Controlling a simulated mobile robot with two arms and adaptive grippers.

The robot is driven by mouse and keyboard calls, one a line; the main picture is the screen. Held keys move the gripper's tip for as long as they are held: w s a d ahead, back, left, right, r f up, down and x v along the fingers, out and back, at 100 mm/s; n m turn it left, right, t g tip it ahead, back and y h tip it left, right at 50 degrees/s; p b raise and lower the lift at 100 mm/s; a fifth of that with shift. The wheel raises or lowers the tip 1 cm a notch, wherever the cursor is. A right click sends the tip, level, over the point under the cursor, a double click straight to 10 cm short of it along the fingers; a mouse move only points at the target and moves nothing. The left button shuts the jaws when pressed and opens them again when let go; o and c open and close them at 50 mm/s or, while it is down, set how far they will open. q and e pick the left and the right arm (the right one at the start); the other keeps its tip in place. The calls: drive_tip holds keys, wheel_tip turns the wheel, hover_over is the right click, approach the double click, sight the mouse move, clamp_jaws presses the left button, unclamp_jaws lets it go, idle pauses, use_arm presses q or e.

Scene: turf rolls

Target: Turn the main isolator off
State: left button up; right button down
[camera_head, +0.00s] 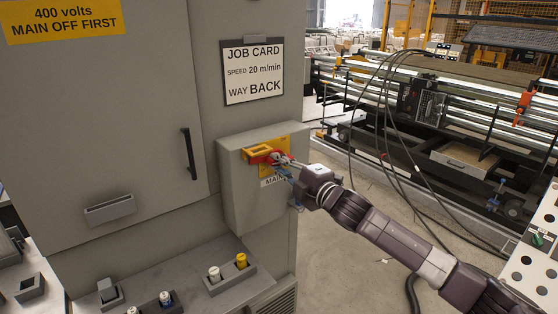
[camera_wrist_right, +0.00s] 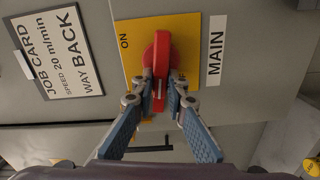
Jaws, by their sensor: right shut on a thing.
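The main isolator is a grey box (camera_head: 236,170) on the cabinet's side, with a yellow plate (camera_head: 282,144) and a red handle (camera_head: 259,153). In the right wrist view the red handle (camera_wrist_right: 157,62) lies across the yellow plate (camera_wrist_right: 148,28). The word ON shows beside it, and the OFF lettering is partly hidden. A white MAIN label (camera_wrist_right: 215,50) sits beside the plate. My right gripper (camera_head: 277,160) is shut on the handle, its blue-grey fingers (camera_wrist_right: 160,98) on both sides of it. My left gripper is not in view.
A job card (camera_head: 253,72) hangs above the box. The grey cabinet (camera_head: 105,120) fills the left, with a black door handle (camera_head: 189,155). A ledge below carries white and yellow knobs (camera_head: 241,261). Dark cables (camera_head: 383,140) hang behind my right arm. Machinery with rails stands at the back right.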

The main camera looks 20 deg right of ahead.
drive_tip(key=shift+f+n, duration=0.3)
drive_tip(key=shift+n, duration=0.6)
drive_tip(key=c, duration=1.9)
unclamp_jaws()
drive_tip(key=shift+c, duration=0.2)
drive_tip(key=v, duration=1.2)
drive_tip(key=shift+r, duration=0.1)
